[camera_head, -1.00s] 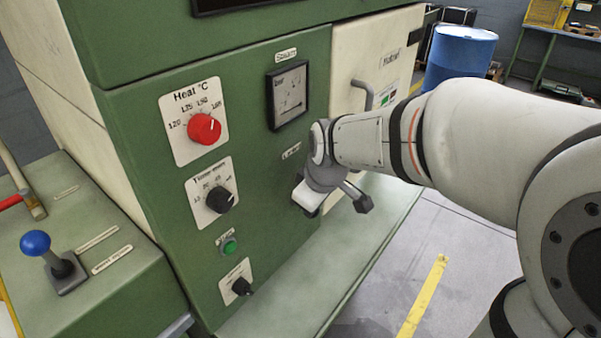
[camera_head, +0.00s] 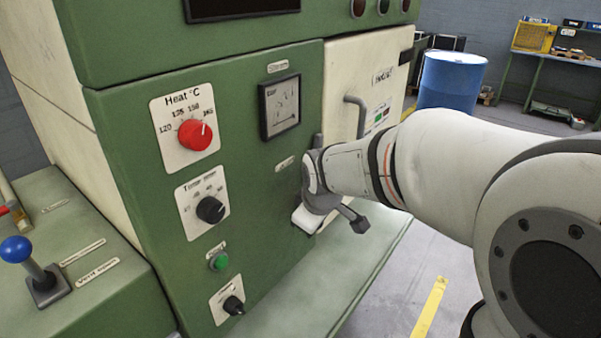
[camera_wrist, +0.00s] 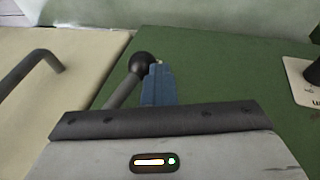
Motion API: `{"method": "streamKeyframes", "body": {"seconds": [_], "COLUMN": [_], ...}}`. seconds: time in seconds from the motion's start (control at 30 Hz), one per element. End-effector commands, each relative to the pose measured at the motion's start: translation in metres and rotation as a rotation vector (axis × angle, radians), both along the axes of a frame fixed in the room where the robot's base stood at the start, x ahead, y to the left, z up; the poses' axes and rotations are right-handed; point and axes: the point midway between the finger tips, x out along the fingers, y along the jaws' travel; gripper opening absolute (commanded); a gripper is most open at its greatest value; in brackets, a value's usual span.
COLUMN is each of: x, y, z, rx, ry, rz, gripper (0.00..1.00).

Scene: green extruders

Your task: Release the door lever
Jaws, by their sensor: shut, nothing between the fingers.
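The lever has a dark ball knob (camera_head: 360,225) on a grey shaft that runs up and left behind my wrist, beside the cream door (camera_head: 345,70). In the wrist view the ball knob (camera_wrist: 146,64) sits at the end of its slanted shaft. My gripper (camera_wrist: 158,80) shows there as blue fingers, shut and empty, just right of the knob; I cannot tell whether they touch it. In the head view my gripper (camera_head: 308,218) is low in front of the green panel, and its fingertips are hidden.
The door's grey handle (camera_head: 357,115) stands out above my wrist. The panel has a red heat dial (camera_head: 195,135), a black timer dial (camera_head: 210,210) and a green button (camera_head: 219,261). A pale green ledge (camera_head: 345,275) lies below. A blue barrel (camera_head: 452,80) stands behind.

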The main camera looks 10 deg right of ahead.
Motion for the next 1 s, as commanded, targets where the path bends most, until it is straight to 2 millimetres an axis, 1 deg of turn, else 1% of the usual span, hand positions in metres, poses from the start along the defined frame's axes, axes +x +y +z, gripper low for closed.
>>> {"method": "streamKeyframes", "body": {"seconds": [0.27, 0.37, 0.47, 0.57, 0.8, 1.0], "x": [0.0, -0.003, -0.009, -0.019, -0.056, -0.081], "y": [-0.003, -0.001, 0.002, 0.008, 0.024, 0.034], "z": [-0.002, 0.003, 0.013, 0.029, 0.062, 0.084], "rx": [-0.004, -0.004, -0.003, -0.003, -0.002, -0.002], "ry": [0.003, 0.002, 0.0, -0.004, -0.006, -0.005], "rz": [-0.004, -0.003, -0.003, -0.003, 0.001, 0.0], "gripper": [0.0, 0.0, 0.0, 0.0, 0.0, 0.0]}}
